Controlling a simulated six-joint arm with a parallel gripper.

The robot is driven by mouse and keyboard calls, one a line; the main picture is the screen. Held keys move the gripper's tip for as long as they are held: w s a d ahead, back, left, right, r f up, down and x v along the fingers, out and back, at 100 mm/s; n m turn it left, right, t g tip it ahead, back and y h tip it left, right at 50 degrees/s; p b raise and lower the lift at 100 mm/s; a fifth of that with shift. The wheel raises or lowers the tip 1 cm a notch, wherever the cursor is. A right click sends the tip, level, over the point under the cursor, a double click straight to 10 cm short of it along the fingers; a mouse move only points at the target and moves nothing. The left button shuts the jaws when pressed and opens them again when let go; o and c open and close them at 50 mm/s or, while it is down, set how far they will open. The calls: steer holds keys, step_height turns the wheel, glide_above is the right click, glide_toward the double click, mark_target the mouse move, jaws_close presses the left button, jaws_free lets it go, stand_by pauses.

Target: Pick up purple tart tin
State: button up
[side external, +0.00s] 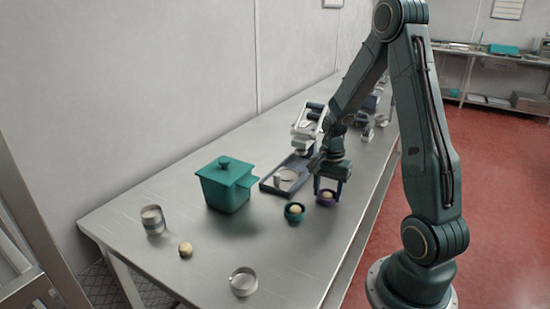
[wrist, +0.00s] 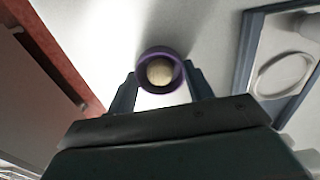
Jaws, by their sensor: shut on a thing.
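The purple tart tin (side external: 327,202) is a small round cup with a pale round dough ball (wrist: 159,72) inside. In the side view it is on or just above the steel table, near the table's right edge; I cannot tell which. My gripper (side external: 328,190) reaches down over it, shut on it with one finger on each side. In the wrist view the tin (wrist: 181,69) sits between the two fingertips of my gripper (wrist: 160,84), its opening and the dough facing the camera.
A green tin (side external: 294,213) with dough stands just left of the purple one. A dark tray (side external: 270,187) with a press-like device (side external: 303,130) lies behind.

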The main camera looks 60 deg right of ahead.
steer(key=shift+r, duration=0.1)
step_height(320, 180, up, 20)
stand_by(0.8)
stand_by(0.6)
steer(key=w+d+f, duration=0.4)
steer(key=w+f, duration=0.7)
steer(key=w, duration=0.4)
steer(key=shift+w, duration=0.25)
steer(key=shift+d, duration=0.1)
steer(key=shift+f, duration=2.85)
